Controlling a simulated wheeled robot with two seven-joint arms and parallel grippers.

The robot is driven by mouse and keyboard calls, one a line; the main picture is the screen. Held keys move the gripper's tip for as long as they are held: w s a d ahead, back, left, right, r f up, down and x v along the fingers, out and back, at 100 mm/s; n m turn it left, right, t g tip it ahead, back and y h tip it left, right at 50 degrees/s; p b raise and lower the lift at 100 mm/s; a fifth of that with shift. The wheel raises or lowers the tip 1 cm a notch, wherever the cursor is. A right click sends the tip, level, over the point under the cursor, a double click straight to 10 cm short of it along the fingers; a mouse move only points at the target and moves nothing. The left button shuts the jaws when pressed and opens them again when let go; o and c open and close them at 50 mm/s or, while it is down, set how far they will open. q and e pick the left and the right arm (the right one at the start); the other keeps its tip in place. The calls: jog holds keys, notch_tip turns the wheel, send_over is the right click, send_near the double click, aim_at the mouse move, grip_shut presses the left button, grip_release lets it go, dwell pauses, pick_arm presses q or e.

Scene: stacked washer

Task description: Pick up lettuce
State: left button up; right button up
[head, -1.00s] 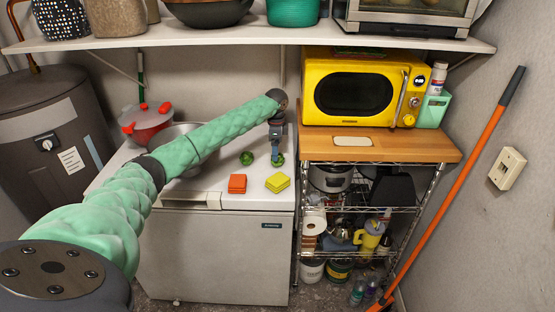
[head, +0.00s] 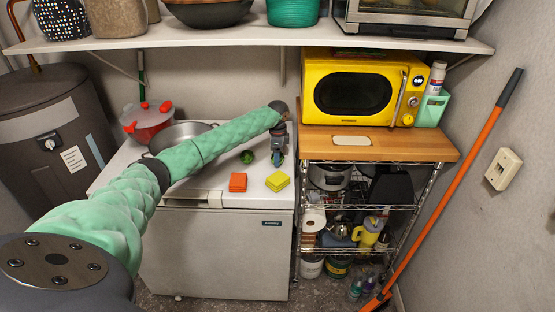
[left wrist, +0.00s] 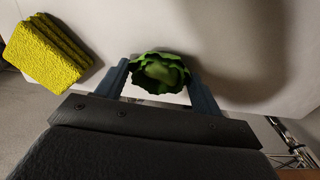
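The leafy green lettuce (left wrist: 160,72) lies between the two fingers of my left gripper (left wrist: 160,88) in the left wrist view. The fingers stand apart on either side of it, with a visible gap at the right finger. In the head view my left gripper (head: 277,160) points down over the white top of the chest, and its fingers hide most of the lettuce. Another round green item (head: 247,157) lies just to the left of the gripper. My right gripper is not in view.
A yellow sponge stack (head: 278,181) and an orange one (head: 238,182) lie nearer the front edge of the white chest (head: 225,255). A metal bowl (head: 180,133) and red pot (head: 147,122) stand left. The yellow microwave (head: 354,88) is right, and a shelf (head: 280,36) hangs above.

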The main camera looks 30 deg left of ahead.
pick_arm(q)
jog(key=shift+c, duration=0.5)
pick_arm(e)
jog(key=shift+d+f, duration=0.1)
pick_arm(q)
jog(key=shift+r, duration=0.3)
notch_tip(320, 180, up, 8)
jog(key=b, duration=0.3)
jog(key=shift+r, duration=0.15)
jog(key=shift+r+b, duration=0.35)
jog(key=shift+r, duration=0.25)
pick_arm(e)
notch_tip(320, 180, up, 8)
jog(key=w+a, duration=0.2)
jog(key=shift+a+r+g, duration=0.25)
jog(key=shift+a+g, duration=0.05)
